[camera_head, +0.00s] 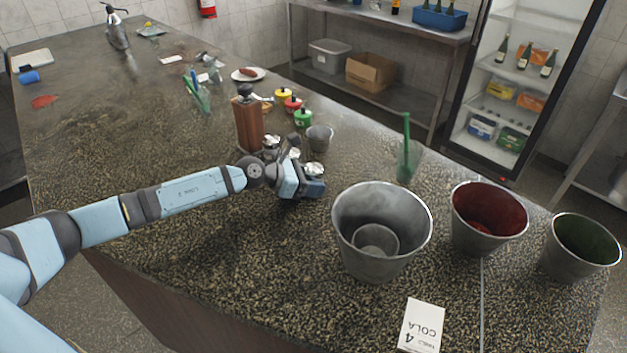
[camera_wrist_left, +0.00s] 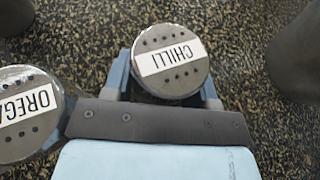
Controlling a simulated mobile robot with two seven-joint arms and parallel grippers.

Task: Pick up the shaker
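A shaker with a grey perforated lid labelled CHILLI (camera_wrist_left: 170,60) stands between the fingers of my left gripper (camera_wrist_left: 165,85) in the left wrist view. The fingers lie along both sides of it, and whether they press on it cannot be told. A second shaker, its label partly cut off as OREGA (camera_wrist_left: 25,112), is left of the gripper. In the head view my left gripper (camera_head: 308,178) is low over the counter beside a row of silver-lidded shakers (camera_head: 272,142), partly hiding them. My right gripper is not in view.
A large metal bucket (camera_head: 350,210) stands right of the gripper, with red (camera_head: 462,225) and green (camera_head: 560,262) buckets beyond. A small grey cup (camera_head: 320,138), a wooden mill (camera_head: 248,122) and coloured-lid jars (camera_head: 303,118) are close behind.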

